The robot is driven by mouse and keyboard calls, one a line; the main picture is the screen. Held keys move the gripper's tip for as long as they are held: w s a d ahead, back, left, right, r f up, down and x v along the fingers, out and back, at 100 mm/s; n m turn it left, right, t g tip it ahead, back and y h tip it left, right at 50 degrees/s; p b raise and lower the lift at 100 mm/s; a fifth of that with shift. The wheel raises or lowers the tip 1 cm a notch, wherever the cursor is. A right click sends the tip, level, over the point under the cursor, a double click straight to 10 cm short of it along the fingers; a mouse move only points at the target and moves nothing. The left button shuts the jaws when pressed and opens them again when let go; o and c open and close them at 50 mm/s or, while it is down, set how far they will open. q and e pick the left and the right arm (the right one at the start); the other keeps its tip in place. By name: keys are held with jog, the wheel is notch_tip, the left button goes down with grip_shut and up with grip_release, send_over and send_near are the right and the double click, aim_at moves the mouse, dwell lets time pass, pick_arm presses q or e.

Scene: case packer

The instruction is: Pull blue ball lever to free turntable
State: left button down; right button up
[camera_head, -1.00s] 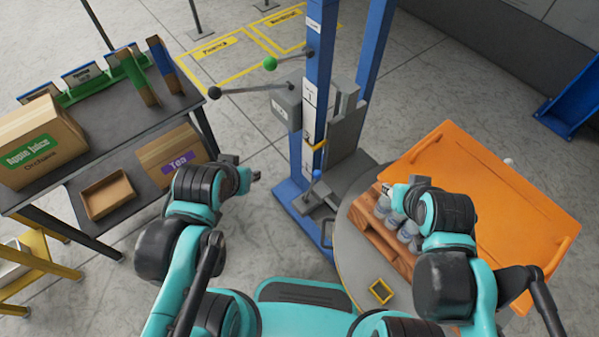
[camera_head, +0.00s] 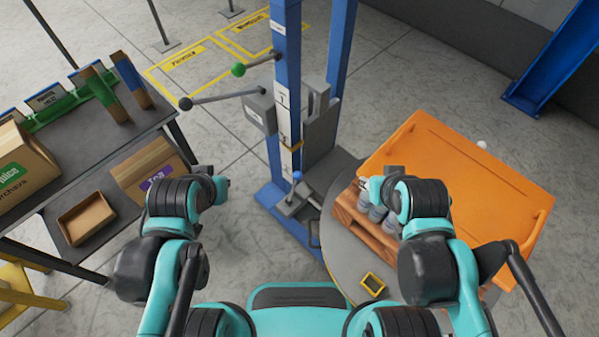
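The blue ball (camera_head: 297,176) tops a short lever low on the front of the blue column, just left of the turntable. The grey round turntable (camera_head: 345,255) carries a wooden pallet (camera_head: 372,232) with several grey-capped items on it. My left gripper (camera_head: 224,188) is left of the lever, apart from it in the picture. My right gripper (camera_head: 368,189) is over the pallet, right of the lever, and hides part of the load. Both grippers are small and partly hidden by their wrists, so I cannot tell whether they are open or shut.
The blue column (camera_head: 287,90) carries levers with a green ball (camera_head: 238,70) and a black ball (camera_head: 186,104). A shelf (camera_head: 95,140) with boxes stands left. Floor between shelf and column is clear.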

pick_arm(q)
jog(key=w+d+f+m+g+h+b, duration=0.1)
jog(key=w+d+f+m+b, duration=0.2)
jog(key=w, duration=0.6)
jog(key=w+d+f+m+g+h, duration=0.1)
jog(key=w+d+f+m, duration=0.25)
jog(key=w+d, duration=0.4)
jog(key=w+d+f+m+g+b, duration=0.1)
jog(key=w+d+f+m, duration=0.2)
jog(key=f, duration=0.8)
jog(key=w+d+f+m+g+h+b, duration=0.1)
jog(key=w+d+f+m, duration=0.2)
jog(key=f, duration=0.9)
jog(key=w+d, duration=0.3)
jog(key=w, duration=0.2)
jog(key=shift+d+f+g+h+b, duration=0.2)
jog(key=shift+d+g+h+b, duration=0.1)
jog(key=shift+g+b, duration=0.1)
jog(key=shift+w, duration=0.1)
jog(key=b+x, duration=0.5)
jog(key=x, duration=0.6)
jog(key=a, duration=0.1)
jog(key=s+a, duration=0.1)
jog(key=s+a+r, duration=0.1)
jog(key=a, duration=0.1)
jog(key=shift+s+b, duration=0.15)
jog(key=shift+b, duration=0.15)
